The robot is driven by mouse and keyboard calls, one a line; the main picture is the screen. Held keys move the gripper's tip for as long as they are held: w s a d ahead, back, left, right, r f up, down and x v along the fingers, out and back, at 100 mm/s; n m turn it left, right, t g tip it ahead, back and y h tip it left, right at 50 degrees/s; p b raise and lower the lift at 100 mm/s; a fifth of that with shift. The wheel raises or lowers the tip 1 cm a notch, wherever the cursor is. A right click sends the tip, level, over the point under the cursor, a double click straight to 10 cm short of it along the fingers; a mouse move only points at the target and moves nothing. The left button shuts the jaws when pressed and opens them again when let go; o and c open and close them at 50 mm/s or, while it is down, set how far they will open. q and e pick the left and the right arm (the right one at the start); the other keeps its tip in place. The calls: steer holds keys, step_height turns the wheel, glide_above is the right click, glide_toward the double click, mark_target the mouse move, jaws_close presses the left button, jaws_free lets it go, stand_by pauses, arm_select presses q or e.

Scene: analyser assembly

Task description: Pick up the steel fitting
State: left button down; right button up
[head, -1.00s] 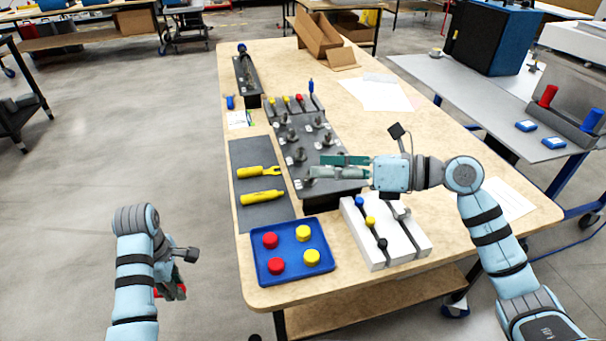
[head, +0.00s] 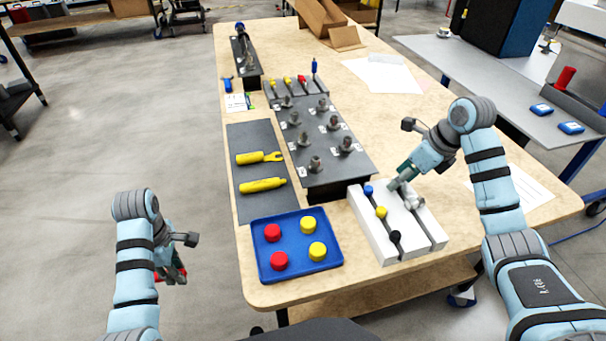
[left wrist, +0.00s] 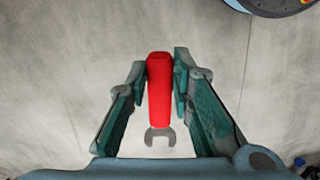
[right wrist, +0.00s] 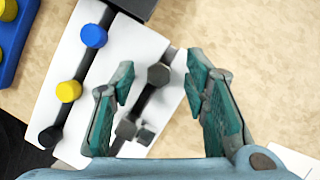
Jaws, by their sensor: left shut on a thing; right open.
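A grey steel fitting with a hexagonal head (right wrist: 158,73) lies at the white block (head: 383,245) and shows between the fingers of my right gripper in the right wrist view. My right gripper (right wrist: 160,80) is open, pointing down above the block's right side; contact cannot be told. In the head view the right gripper (head: 402,183) partly covers this spot. My left gripper (left wrist: 160,90) is shut on a red-handled open-end wrench (left wrist: 160,90), whose grey jaw points down in the left wrist view. In the head view the left gripper (head: 172,272) is left of the table.
Several grey fittings stand on a dark board (head: 345,175). The white block also carries blue, yellow and black knobs. A blue tray (head: 295,268) with red and yellow caps is left of it. Yellow tools (head: 262,185) lie on a dark mat. The wood between block and papers (head: 385,75) is mostly clear.

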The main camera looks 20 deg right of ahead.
steer(key=shift+f, duration=0.15)
steer(key=shift+c, duration=0.4)
jaws_close()
